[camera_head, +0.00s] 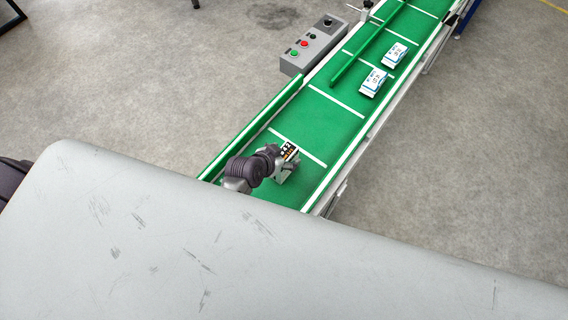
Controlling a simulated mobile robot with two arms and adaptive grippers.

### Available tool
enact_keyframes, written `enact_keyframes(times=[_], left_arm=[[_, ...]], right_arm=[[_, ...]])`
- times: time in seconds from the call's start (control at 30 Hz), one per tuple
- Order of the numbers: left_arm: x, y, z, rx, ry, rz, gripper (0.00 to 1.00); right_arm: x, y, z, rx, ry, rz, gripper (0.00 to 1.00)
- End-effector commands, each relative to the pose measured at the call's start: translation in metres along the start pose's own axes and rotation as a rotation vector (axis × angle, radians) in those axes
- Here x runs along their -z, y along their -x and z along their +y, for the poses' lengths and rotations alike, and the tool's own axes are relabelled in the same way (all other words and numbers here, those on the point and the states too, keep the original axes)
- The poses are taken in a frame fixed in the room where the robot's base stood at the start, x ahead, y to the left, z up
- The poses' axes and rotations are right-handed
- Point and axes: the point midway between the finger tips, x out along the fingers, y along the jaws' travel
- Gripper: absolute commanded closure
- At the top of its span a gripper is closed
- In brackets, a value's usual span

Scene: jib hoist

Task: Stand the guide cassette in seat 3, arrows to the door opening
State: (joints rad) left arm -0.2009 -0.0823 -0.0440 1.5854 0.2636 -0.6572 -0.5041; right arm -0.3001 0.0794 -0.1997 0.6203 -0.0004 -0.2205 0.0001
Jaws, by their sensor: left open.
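My left gripper (279,160) is low over the green conveyor belt, just past the edge of the pale surface in the foreground. Its jaws are open. A small white box with a dark, orange-marked top (288,151) is right at its fingers, on the belt. I cannot tell whether the fingers touch it, or whether it is the guide cassette. No numbered seat, arrows or door opening can be made out. My right gripper is not in view.
The green belt (333,112) has white cross lines and green side rails. Two white-and-blue packs (395,55) (374,83) lie farther up it. A grey button box (313,46) stands beside it. A scratched pale grey surface (200,240) fills the foreground.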

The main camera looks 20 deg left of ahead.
Motion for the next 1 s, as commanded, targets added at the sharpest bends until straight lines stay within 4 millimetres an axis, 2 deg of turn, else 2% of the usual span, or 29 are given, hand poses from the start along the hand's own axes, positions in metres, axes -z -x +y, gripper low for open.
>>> enact_keyframes(times=[0.23,0.7,1.0], left_arm=[[-0.0004,-0.0016,-0.0002,0.001,0.000,0.000,0.23],[-0.0004,-0.0014,-0.0004,0.001,0.000,-0.001,1.00],[0.0012,-0.0010,-0.0007,0.001,0.000,0.003,1.00]], right_arm=[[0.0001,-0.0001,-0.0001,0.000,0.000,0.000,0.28],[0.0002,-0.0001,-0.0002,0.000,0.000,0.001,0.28],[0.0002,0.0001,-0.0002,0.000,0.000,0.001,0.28]])
